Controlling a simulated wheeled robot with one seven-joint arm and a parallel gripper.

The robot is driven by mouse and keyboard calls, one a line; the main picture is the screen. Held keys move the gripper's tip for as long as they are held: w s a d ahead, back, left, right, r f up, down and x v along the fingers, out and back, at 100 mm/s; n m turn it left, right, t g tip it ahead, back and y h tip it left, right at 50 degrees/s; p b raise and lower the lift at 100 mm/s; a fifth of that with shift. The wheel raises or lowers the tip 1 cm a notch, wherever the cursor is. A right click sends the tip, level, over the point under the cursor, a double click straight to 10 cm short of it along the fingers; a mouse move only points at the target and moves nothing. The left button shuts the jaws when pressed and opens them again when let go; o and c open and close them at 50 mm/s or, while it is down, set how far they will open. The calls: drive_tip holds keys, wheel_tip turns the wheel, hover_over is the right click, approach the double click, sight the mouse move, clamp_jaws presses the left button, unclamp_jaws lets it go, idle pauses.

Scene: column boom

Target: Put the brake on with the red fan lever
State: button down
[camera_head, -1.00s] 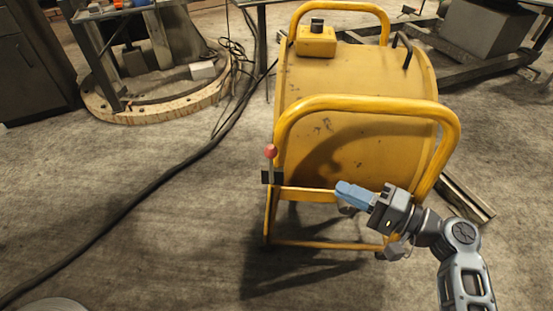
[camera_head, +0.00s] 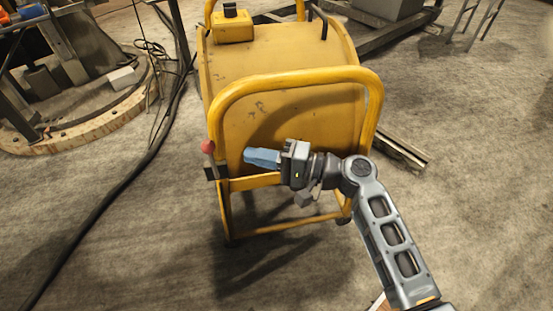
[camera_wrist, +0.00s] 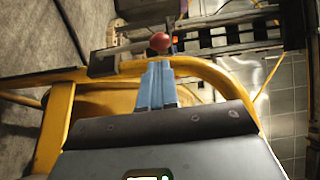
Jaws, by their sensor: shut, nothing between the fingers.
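The red ball knob of the lever (camera_head: 208,146) stands at the left front corner of the yellow drum machine (camera_head: 270,110), above a small dark bracket (camera_head: 215,172). In the wrist view the red knob (camera_wrist: 160,41) shows just beyond my fingertips, near the picture's middle. My gripper (camera_head: 247,156) has blue fingers, shut and empty, pointing left toward the knob in front of the drum. A gap shows between fingertips and knob in the head view. The blue fingers also fill the middle of the wrist view (camera_wrist: 156,72). Most of the lever's shaft is hard to make out.
The machine's yellow tube frame (camera_head: 300,78) arches close above and behind my gripper. A black cable (camera_head: 110,198) runs along the floor at left. A round wooden-edged base (camera_head: 90,132) stands at far left. Metal bars (camera_head: 402,152) lie at right. The front floor is clear.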

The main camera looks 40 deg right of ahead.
sight(208, 148)
drive_tip(key=x, duration=0.6)
drive_tip(key=shift+w+a, duration=0.25)
drive_tip(key=shift+r, duration=0.1)
drive_tip(key=p, duration=0.2)
drive_tip(key=a+r+g+p, duration=0.1)
drive_tip(key=p, duration=0.1)
drive_tip(key=shift+w+a+r+n+h, duration=0.1)
drive_tip(key=shift+w+a+n+h, duration=0.2)
drive_tip(key=shift+w+h, duration=0.1)
drive_tip(key=a+p, duration=0.1)
drive_tip(key=p, duration=0.1)
drive_tip(key=w+a+n+g+h+p, duration=0.1)
drive_tip(key=p, duration=0.2)
drive_tip(key=shift+r+g, duration=0.3)
drive_tip(key=w+a+f+n+g+h+p, duration=0.2)
drive_tip(key=w+a+f+g+h+p, duration=0.2)
drive_tip(key=a+p, duration=0.3)
drive_tip(key=shift+w+a+f+h+p, duration=0.2)
drive_tip(key=shift+h+p, duration=0.5)
drive_tip(key=shift+p, duration=2.15)
drive_tip(key=shift+s+f, duration=0.1)
